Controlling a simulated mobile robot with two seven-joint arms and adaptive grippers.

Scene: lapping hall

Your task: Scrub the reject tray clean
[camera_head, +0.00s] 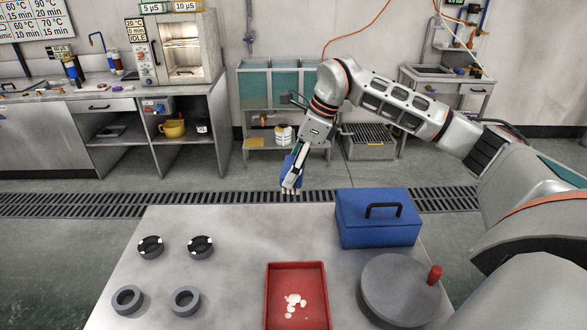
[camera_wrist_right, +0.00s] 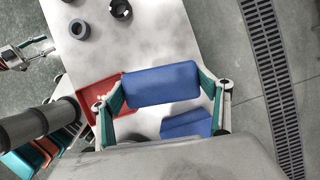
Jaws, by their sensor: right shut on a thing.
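The red reject tray (camera_head: 297,268) lies on the table's near middle, with several white patches (camera_head: 295,301) on its floor. Its red edge also shows in the right wrist view (camera_wrist_right: 88,88), partly hidden by my gripper. My right gripper (camera_head: 291,180) is shut on a blue scrubber (camera_wrist_right: 160,83) with pale bristles at its lower end. It holds this above the table's far edge, beyond the tray and apart from it. My left gripper (camera_wrist_right: 38,48) shows small at the left of the wrist view, its fingers apart and empty; it is outside the head view.
A blue box (camera_head: 378,230) with a dark handle stands right of the tray. A grey round plate (camera_head: 395,290) with a red knob (camera_head: 435,274) is nearer. Several grey rings (camera_head: 127,299) lie at the left. The table between rings and tray is clear.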

